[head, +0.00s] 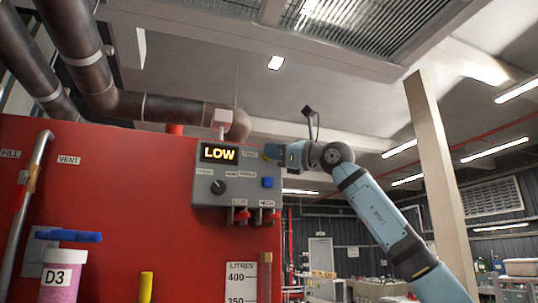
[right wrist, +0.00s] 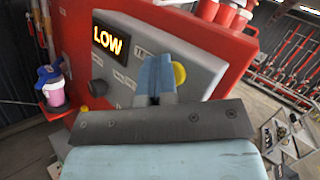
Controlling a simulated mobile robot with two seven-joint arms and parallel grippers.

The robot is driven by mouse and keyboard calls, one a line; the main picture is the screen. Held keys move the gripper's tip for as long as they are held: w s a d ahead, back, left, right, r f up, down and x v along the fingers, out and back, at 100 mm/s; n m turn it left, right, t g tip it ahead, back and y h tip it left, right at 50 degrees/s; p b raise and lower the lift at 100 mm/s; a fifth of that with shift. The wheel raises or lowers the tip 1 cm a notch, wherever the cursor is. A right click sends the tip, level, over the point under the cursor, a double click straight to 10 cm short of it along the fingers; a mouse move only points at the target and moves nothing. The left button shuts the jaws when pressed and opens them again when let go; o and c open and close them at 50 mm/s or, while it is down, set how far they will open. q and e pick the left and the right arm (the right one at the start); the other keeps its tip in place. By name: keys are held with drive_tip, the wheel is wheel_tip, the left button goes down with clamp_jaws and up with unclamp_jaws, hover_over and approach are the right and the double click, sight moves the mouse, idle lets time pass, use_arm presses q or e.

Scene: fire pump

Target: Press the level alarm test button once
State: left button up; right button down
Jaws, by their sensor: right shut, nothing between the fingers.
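The grey alarm panel (head: 208,180) is fixed to the red tank, with a lit display (head: 219,153) reading LOW. A label that seems to read TEST sits right of the display. In the right wrist view a round yellow button (right wrist: 179,74) shows on the panel, partly behind my fingers. My right gripper (right wrist: 155,78) is shut and empty, its fingertips at the panel beside this button; I cannot tell whether they touch it. In the head view my right gripper (head: 275,153) comes in from the right at the panel's upper right edge and hides the button area. My left gripper is not in view.
A pink jar marked D3 (head: 62,278) and a yellow item (head: 146,287) stand at the left. A pale column (head: 437,175) is behind my arm.

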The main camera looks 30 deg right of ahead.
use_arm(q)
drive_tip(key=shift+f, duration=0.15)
use_arm(e)
drive_tip(key=shift+s+f, duration=0.1)
use_arm(q)
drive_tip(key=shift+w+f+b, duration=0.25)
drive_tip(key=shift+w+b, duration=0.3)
drive_tip(key=shift+b, duration=0.1)
use_arm(e)
drive_tip(key=shift+s+a, duration=0.2)
drive_tip(key=shift+s, duration=0.6)
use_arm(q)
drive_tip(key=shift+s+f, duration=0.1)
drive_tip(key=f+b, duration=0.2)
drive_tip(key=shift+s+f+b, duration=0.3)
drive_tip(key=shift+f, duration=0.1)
use_arm(e)
drive_tip(key=s, duration=0.2)
drive_tip(key=s+a, duration=0.1)
drive_tip(key=s, duration=0.2)
drive_tip(key=shift+a, duration=0.1)
drive_tip(key=shift+w, duration=0.1)
